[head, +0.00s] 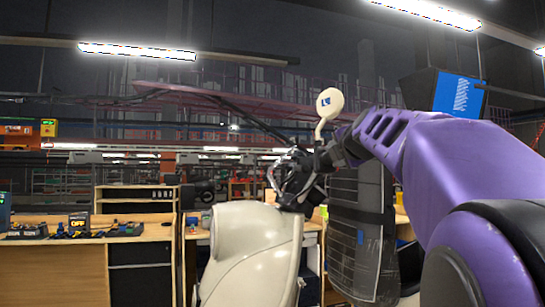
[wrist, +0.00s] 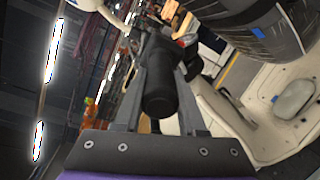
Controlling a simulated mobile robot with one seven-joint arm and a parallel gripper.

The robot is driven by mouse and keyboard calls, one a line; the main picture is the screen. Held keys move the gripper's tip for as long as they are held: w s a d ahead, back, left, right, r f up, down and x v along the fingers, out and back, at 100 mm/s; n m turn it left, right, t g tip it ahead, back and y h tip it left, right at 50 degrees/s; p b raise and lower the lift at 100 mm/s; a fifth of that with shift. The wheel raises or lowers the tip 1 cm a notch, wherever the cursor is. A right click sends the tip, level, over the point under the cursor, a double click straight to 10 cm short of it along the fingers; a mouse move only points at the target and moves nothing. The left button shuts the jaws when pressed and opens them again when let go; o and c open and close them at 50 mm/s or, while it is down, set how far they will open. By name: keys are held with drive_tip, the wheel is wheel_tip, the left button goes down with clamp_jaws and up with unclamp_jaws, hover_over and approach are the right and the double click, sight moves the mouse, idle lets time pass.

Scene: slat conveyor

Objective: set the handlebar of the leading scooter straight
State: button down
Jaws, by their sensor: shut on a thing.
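The cream scooter (head: 250,250) stands low in the middle of the head view, its smooth front body showing. Its dark handlebar (head: 292,180) crosses the top of that body, with a round cream mirror (head: 329,103) standing above it. My gripper (head: 322,160) reaches in from the right at the handlebar's right end. In the wrist view, my gripper's two fingers (wrist: 158,75) lie either side of a black handlebar grip (wrist: 160,95) and are shut on it. The grip's end points toward the wrist camera. Cream scooter bodywork (wrist: 240,135) shows at the right. The front wheel is out of view.
A wooden workbench (head: 60,265) with tools is at the left. A blue-faced screen (head: 459,95) hangs at the upper right. Shelving fills the background.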

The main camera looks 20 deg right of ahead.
drive_tip(key=shift+n+t+y, duration=0.4)
drive_tip(key=shift+n+y, duration=0.2)
drive_tip(key=shift+y, duration=0.3)
drive_tip(key=d+b, duration=0.1)
drive_tip(key=b, duration=0.1)
drive_tip(key=d+f+b, duration=0.1)
drive_tip(key=b, duration=0.1)
drive_tip(key=d+f+b, duration=0.1)
drive_tip(key=b, duration=0.1)
drive_tip(key=shift+s+d+f, duration=0.1)
drive_tip(key=shift+s+d, duration=0.1)
drive_tip(key=shift+s, duration=0.1)
drive_tip(key=shift+f+b, duration=0.1)
drive_tip(key=shift+b, duration=0.2)
